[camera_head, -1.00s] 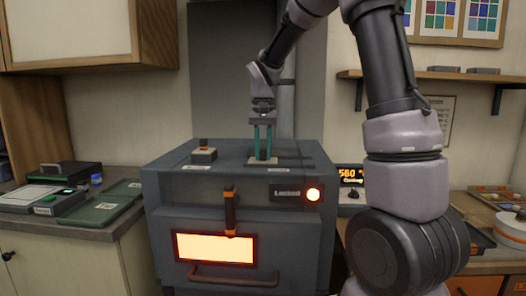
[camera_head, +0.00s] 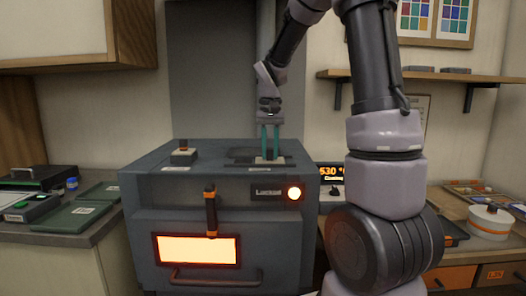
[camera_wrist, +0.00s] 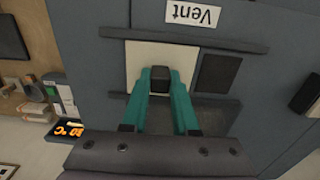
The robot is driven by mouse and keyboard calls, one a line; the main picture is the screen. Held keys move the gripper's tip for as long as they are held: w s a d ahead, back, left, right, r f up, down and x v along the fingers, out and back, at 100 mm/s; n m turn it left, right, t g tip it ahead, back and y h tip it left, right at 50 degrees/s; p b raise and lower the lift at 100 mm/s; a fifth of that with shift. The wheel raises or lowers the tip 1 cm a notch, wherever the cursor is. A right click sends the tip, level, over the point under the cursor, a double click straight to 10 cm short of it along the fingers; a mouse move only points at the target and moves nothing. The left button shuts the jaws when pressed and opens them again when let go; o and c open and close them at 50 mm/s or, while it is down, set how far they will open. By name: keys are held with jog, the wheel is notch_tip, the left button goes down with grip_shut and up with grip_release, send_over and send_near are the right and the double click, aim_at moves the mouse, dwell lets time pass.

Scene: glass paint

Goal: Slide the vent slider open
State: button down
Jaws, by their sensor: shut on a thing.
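The vent slider is a pale plate (camera_head: 262,161) on top of the grey kiln (camera_head: 150,190). It fills the left part of its recess in the wrist view (camera_wrist: 138,58). A dark opening (camera_wrist: 218,74) shows to its right there, and as a dark patch (camera_head: 240,155) left of the plate in the head view. The "Vent" label (camera_wrist: 192,13) lies beside the track. My gripper (camera_head: 269,152) points down from above, its teal fingers shut on the slider's dark knob (camera_wrist: 159,76). The knob is hidden in the head view.
The kiln front has an upright handle (camera_head: 210,212), a glowing window (camera_head: 197,249) and a lit button (camera_head: 294,193). Counters flank the kiln; a lidded white pot (camera_head: 490,222) stands right.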

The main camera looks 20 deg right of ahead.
aim_at(272, 149)
jog(key=shift+d, duration=0.25)
jog(key=c, duration=0.7)
grip_release()
jog(key=shift+d, duration=0.1)
jog(key=shift+r, duration=0.15)
jog(key=shift+r, duration=0.4)
notch_tip(272, 149, up, 10)
jog(key=shift+f, duration=0.1)
jog(key=shift+s, duration=0.1)
